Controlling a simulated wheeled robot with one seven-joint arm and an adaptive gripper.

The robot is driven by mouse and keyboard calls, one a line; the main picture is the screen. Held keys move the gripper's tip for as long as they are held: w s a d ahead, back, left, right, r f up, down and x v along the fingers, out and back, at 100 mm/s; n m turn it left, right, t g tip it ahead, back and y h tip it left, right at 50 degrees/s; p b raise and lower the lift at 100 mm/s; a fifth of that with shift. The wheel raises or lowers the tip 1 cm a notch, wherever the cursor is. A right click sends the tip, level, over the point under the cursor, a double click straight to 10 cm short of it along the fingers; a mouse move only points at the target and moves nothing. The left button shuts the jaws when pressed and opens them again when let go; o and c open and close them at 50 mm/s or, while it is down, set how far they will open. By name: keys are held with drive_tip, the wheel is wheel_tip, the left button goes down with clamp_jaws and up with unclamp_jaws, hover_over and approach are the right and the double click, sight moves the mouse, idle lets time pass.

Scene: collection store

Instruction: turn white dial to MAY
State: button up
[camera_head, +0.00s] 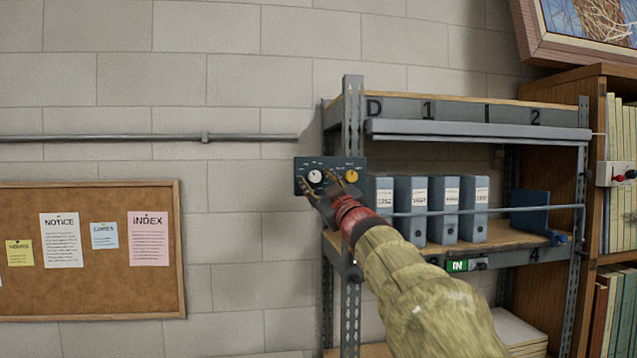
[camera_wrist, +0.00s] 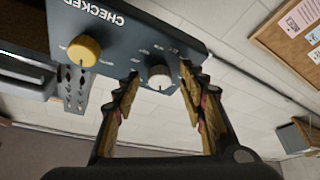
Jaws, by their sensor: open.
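The white dial (camera_head: 315,176) is on the left of a dark panel (camera_head: 301,163) fixed by the shelf post. A yellow dial (camera_head: 351,175) is on the panel's right. In the wrist view the white dial (camera_wrist: 159,77) sits between the spread fingers of my gripper (camera_wrist: 158,88), with a visible gap at each side. The yellow dial (camera_wrist: 84,51) is outside the fingers, to the left. My gripper (camera_head: 322,186) is open at the panel's lower edge in the head view. The lettering around the white dial is too small to read, so its setting cannot be told.
A metal shelf (camera_head: 351,130) with several grey-blue binders (camera_head: 443,210) stands right of the panel. A cork board (camera_head: 100,291) hangs at left, and a pipe (camera_head: 150,137) runs along the wall. The wall left of the panel is otherwise bare.

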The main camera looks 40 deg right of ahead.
drive_tip(key=v, duration=1.2)
drive_tip(key=shift+f, duration=0.1)
idle(0.4)
